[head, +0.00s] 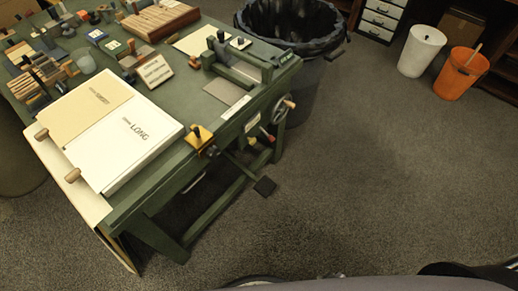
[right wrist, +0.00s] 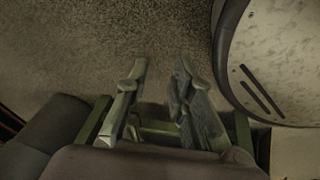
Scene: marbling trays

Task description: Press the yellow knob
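A green work table (head: 150,190) stands at the left of the head view. Neither of my grippers shows in the head view. In the right wrist view my right gripper (right wrist: 160,78) has its fingers apart with nothing between them, above carpet. No knob shows there.
White paper stacks (head: 125,140) cover the table's near left part. A wheel handle (head: 284,108) sticks out at its right end. A black-lined bin (head: 300,70) stands behind. White (head: 420,52) and orange (head: 455,76) bins stand back right. Carpet at right is clear.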

